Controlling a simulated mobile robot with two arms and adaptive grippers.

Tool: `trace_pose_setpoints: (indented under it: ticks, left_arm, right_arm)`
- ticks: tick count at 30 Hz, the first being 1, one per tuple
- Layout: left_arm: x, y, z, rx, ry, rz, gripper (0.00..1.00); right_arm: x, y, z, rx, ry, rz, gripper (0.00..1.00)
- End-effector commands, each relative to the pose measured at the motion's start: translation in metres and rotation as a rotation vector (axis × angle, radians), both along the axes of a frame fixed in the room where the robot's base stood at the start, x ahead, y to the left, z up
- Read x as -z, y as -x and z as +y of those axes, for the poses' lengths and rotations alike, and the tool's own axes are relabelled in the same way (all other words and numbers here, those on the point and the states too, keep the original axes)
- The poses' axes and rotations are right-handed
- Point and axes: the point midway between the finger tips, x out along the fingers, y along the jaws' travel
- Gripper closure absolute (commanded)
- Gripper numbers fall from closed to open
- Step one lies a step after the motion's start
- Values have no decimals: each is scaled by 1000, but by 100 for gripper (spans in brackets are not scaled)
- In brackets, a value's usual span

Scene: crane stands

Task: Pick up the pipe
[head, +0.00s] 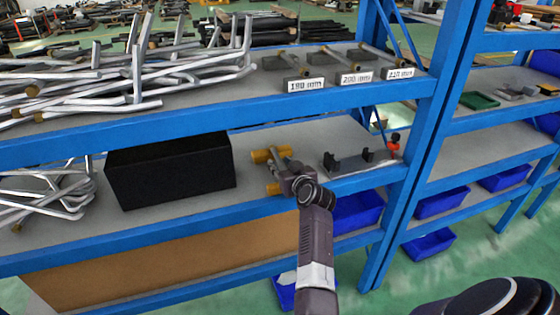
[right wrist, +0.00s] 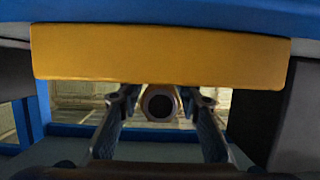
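On the middle shelf, a short yellow cylindrical piece (head: 266,155) lies crosswise just beyond my right gripper (head: 284,172). A second yellow piece (head: 273,189) shows close beside the gripper. In the right wrist view, a yellow bar (right wrist: 160,55) spans the upper part. Below it, the round, dark-centred end of a pipe (right wrist: 160,103) faces the camera between the two fingers of my right gripper (right wrist: 160,95). The fingers are apart, with a gap at each side of the pipe end. How the pipe joins the yellow pieces is hidden. My left gripper is not in view.
A black box (head: 170,168) stands left of the gripper on the same shelf. A dark bracket fixture (head: 350,160) stands to the right. The blue front beam (head: 200,115) of the upper shelf runs above. Bent metal pipes (head: 130,75) are piled up there. A blue upright (head: 425,150) stands right.

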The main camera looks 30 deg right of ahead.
Motion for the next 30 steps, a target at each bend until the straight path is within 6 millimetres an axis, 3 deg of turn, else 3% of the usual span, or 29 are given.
trace_pose_setpoints:
  ticks: [5, 13, 22, 30]
  left_arm:
    - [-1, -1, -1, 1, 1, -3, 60]
    - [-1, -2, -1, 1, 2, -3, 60]
    - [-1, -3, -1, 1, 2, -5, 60]
    - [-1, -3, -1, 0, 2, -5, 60]
  right_arm:
    - [5, -12, -4, 1, 0, 1, 68]
    - [6, -14, -5, 2, 1, 0, 68]
    - [6, -14, -5, 2, 1, 1, 98]
    - [4, -14, -5, 3, 2, -2, 100]
